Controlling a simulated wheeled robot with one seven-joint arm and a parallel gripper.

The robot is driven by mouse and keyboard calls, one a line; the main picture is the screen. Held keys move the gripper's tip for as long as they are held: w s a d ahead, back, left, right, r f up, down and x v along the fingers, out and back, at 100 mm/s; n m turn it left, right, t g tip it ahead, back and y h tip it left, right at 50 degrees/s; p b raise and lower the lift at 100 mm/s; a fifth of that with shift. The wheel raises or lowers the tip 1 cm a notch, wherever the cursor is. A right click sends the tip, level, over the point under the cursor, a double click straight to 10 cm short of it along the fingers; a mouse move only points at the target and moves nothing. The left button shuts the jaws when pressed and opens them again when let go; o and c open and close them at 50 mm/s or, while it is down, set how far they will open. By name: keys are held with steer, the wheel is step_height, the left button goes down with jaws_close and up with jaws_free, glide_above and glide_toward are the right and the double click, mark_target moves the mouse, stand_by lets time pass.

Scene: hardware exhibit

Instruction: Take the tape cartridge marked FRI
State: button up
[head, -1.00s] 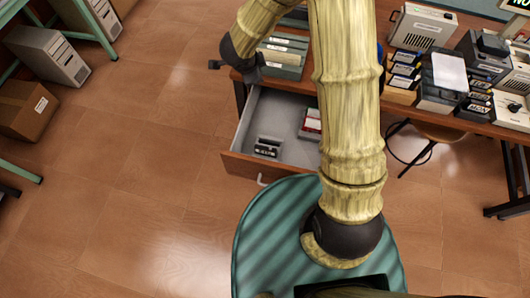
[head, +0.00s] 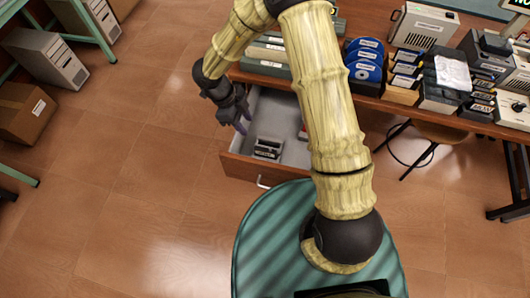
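No label reading FRI is legible in the head view, so I cannot tell which item is the FRI cartridge. An open desk drawer (head: 233,165) holds a small black item with a pale label (head: 268,148). A reddish item (head: 303,133) shows at the drawer's right, mostly hidden behind my arm. Dark labelled cartridges stand on the desk in a left group (head: 404,68) and a right group (head: 481,98). My gripper (head: 243,121) is over the drawer's left side, with its dark fingers pointing down and apart. Nothing shows between them.
The wooden desk (head: 375,103) also carries blue discs (head: 364,70), grey-green binders (head: 266,67) and beige machines (head: 424,28). A stool (head: 440,133) stands under the desk. A cardboard box (head: 25,110) and computer towers (head: 48,58) are at the left. The floor between is clear.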

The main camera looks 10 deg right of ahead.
steer(key=b, duration=0.1)
glide_toward(263, 149)
steer(key=x, duration=0.5)
steer(key=shift+w+d+f, duration=0.15)
steer(key=shift+w+f, duration=0.05)
steer(key=shift+f, duration=0.05)
steer(key=shift+x, duration=2.6)
steer(key=shift+s, duration=0.2)
jaws_close()
